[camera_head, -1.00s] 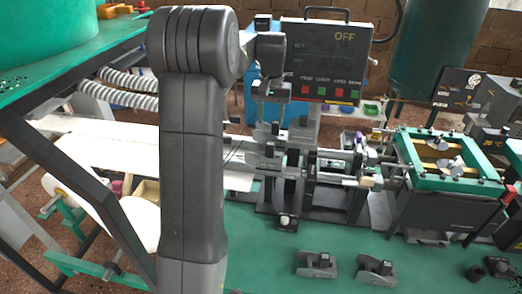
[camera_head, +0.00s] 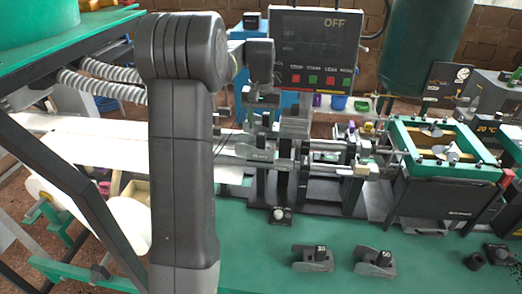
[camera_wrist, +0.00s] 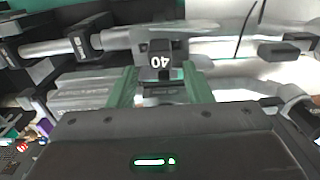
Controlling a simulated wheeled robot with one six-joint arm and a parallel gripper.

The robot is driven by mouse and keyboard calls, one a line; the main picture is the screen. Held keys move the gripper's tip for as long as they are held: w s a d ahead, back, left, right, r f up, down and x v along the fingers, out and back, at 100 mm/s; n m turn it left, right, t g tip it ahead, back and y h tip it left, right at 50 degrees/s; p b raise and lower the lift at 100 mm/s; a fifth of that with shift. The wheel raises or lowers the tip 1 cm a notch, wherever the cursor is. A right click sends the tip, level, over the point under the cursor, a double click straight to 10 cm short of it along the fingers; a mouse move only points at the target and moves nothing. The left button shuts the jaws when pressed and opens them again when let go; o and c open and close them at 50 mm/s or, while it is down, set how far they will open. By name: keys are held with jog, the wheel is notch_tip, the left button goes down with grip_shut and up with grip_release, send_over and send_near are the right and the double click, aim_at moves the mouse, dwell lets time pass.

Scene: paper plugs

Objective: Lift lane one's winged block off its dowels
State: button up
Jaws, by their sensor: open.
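A dark block marked 40 (camera_wrist: 160,62) shows upside down in the wrist view, at the top middle. Grey wing-like parts seem to spread from it to both sides. My gripper (camera_wrist: 161,82) is open, with one green finger on each side of the block's lower part. I cannot tell whether the fingers touch it. In the head view my gripper (camera_head: 262,118) hangs over the middle of the machine, and a grey winged shape (camera_head: 257,150) shows just below it. The dowels are not clear in either view.
Two similar winged blocks, marked 30 (camera_head: 313,258) and 50 (camera_head: 375,262), rest on the green table (camera_head: 335,226). A control box reading OFF (camera_head: 315,48) stands behind the machine. A green-framed unit (camera_head: 445,150) stands to the right. Rods and brackets crowd the gripper.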

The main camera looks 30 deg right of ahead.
aim_at(261, 134)
jog(key=shift+f, duration=0.1)
jog(key=shift+f+b, duration=0.85)
jog(key=shift+f, duration=1.1)
grip_shut()
jog(key=shift+r, duration=0.1)
